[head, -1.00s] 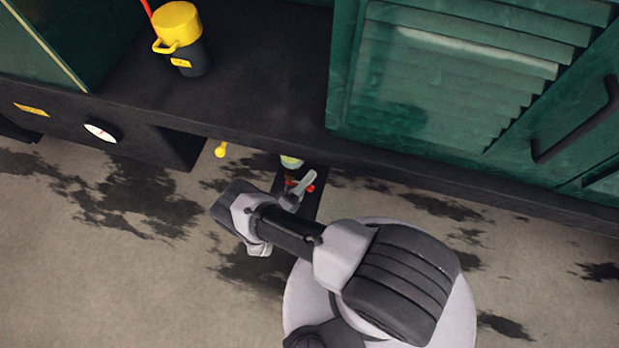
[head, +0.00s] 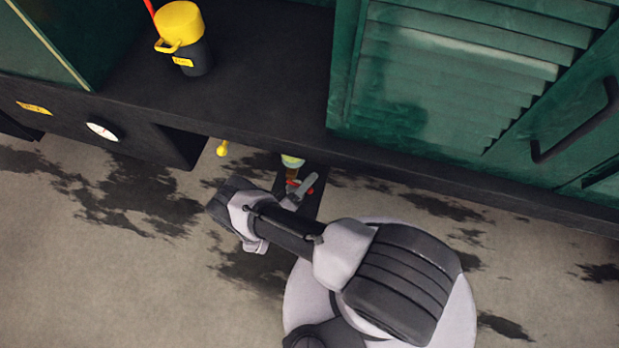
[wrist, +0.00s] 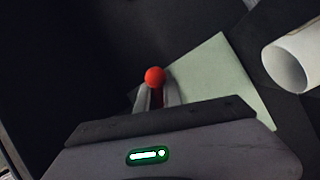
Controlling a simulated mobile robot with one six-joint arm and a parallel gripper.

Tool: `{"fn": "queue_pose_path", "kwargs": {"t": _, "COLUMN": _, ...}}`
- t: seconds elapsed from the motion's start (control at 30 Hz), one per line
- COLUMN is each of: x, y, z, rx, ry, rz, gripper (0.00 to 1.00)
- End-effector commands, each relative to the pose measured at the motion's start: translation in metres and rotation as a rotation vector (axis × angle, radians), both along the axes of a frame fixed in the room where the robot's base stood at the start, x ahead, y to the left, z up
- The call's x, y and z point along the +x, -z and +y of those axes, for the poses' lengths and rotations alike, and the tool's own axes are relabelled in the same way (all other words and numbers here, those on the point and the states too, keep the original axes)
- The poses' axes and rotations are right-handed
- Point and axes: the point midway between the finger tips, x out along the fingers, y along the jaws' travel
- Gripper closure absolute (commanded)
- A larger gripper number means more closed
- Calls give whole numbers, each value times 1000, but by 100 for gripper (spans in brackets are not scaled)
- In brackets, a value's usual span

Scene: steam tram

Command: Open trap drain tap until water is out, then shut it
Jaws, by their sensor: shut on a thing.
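The trap drain tap shows a red lever (head: 311,181) below the dark running board in the head view. In the wrist view its red ball knob (wrist: 155,76) sits between the fingertips. My gripper (head: 303,189) is shut on the tap's lever; it also shows in the wrist view (wrist: 155,95). A pale green and yellowish piece (head: 292,161), perhaps part of the trap, sits just above the lever. My wrist and the board hide the tap body. I cannot tell whether water is flowing.
The dark running board (head: 250,110) overhangs the tap. A small yellow knob (head: 222,148) hangs to its left. A white gauge (head: 102,130) is further left. A yellow-topped can (head: 179,25) stands on the board. A white cylinder (wrist: 293,62) is right of the knob in the wrist view.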

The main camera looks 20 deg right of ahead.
Motion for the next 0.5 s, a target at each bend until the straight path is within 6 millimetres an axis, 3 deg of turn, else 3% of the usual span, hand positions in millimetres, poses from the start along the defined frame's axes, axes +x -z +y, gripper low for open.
{"fn": "queue_pose_path", "kwargs": {"t": 0.03, "x": -7, "y": 3, "z": -5, "rx": 13, "ry": 14, "rz": -4, "gripper": 100}}
{"fn": "queue_pose_path", "kwargs": {"t": 0.5, "x": -4, "y": 16, "z": -2, "rx": 169, "ry": 13, "rz": -116, "gripper": 100}}
